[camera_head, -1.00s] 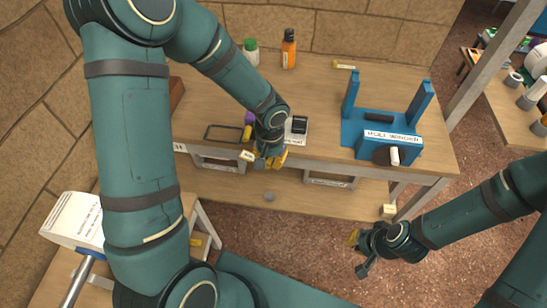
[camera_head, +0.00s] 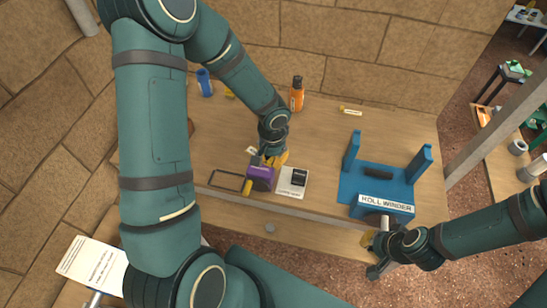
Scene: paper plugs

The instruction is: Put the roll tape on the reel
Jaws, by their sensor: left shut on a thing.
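A purple roll (camera_head: 261,172), which looks like the roll tape, is at the front of the wooden table with a yellow piece at its lower left. My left gripper (camera_head: 273,160) is shut on the roll from above; its fingertips partly hide it. I cannot tell whether the roll touches the table. The blue roll winder (camera_head: 384,188), which looks like the reel, stands at the table's right with two uprights and a labelled front. My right gripper (camera_head: 371,256) is in front of and below the winder, beside its front handle, and its fingers look apart.
A white card with a black object (camera_head: 292,182) lies right of the roll, and a dark frame (camera_head: 226,180) lies left. An orange bottle (camera_head: 297,94) and a blue bottle (camera_head: 205,82) stand at the back. The table between card and winder is clear.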

